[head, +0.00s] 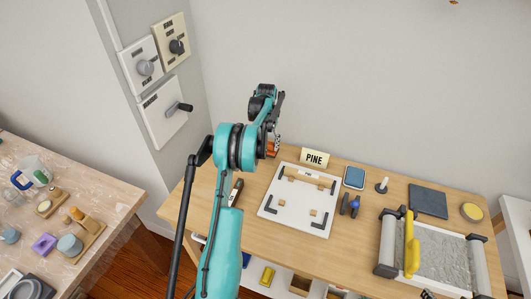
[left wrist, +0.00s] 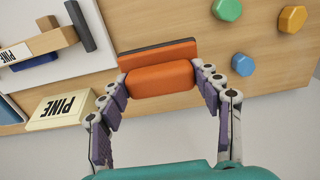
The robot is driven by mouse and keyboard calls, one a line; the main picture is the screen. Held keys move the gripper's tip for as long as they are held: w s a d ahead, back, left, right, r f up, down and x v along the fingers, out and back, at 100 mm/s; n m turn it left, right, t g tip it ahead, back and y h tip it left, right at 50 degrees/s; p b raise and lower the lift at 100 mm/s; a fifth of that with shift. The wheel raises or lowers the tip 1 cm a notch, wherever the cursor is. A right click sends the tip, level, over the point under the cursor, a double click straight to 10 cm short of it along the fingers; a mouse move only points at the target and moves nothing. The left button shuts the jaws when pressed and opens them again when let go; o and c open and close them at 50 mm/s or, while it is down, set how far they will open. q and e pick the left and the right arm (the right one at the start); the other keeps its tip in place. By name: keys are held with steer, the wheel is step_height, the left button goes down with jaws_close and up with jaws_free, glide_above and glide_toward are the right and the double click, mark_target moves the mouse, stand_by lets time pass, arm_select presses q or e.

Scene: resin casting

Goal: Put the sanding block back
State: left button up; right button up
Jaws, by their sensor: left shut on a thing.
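The sanding block, an orange block with a thin dark layer along one side, sits between my left fingers in the left wrist view (left wrist: 160,78). My left gripper (left wrist: 158,72) is shut on it, one finger at each end. In the head view my left gripper (head: 275,138) is near the back edge of the wooden table, left of the PINE sign (head: 314,158), and a bit of the orange block (head: 272,148) shows below it. The block appears close over the tabletop; I cannot tell whether it touches. My right gripper is not in view.
A white board (head: 293,222) with black corner brackets lies right of my arm. Green (left wrist: 227,9), orange (left wrist: 292,18) and blue (left wrist: 242,64) hexagonal pieces lie near the block. A blue pad (head: 354,177) and a grey-filled frame (head: 440,262) are farther right. The wall stands behind.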

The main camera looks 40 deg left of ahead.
mark_target(266, 150)
arm_select(q)
steer(key=shift+a+f, duration=0.15)
steer(key=shift+a, duration=0.05)
steer(key=shift+f, duration=0.3)
steer(key=shift+f+b, duration=0.8)
steer(key=shift+f, duration=0.85)
steer(key=shift+s, duration=0.1)
steer(key=shift+f, duration=0.15)
steer(key=o, duration=1.1)
